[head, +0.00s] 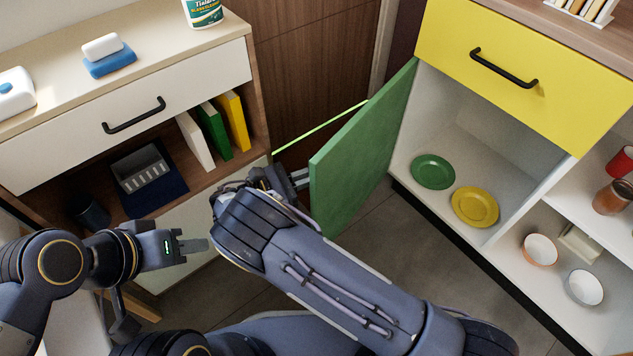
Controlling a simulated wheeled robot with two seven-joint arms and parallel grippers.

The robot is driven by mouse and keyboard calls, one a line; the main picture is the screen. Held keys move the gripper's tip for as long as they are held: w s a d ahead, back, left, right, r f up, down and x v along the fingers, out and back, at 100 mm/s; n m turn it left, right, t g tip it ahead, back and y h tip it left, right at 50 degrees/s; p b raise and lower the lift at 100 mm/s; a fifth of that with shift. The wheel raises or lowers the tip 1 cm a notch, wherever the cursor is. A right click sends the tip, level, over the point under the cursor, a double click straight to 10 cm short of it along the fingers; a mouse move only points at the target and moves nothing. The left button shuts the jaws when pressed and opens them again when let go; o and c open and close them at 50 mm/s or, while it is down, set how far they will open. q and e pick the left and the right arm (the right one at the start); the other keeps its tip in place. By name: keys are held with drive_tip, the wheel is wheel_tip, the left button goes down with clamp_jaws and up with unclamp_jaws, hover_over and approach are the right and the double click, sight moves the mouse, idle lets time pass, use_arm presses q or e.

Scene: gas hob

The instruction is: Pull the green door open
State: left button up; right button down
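The green door (361,148) stands swung out from the right-hand cabinet, well away from its opening. Its upper corner by the cabinet is near the yellow drawer front, and its free edge points toward me. My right gripper (297,179) is at the left side of that free edge, close to or touching the door. My own arm and the door hide part of it, so its grip cannot be made out. No door handle shows. My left gripper (196,245) hangs apart from the door, at lower left, holding nothing visible; its fingers overlap in this view.
The opened compartment holds a green plate (433,172) and a yellow plate (475,207). A yellow drawer (520,75) is above it. At left, a cream drawer (130,110) sits over a shelf with books (214,130). Some grey floor (395,235) is clear below the door.

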drive_tip(key=shift+w+a, duration=0.1)
drive_tip(key=shift+w, duration=0.1)
drive_tip(key=c, duration=1.6)
unclamp_jaws()
drive_tip(key=shift+s, duration=0.1)
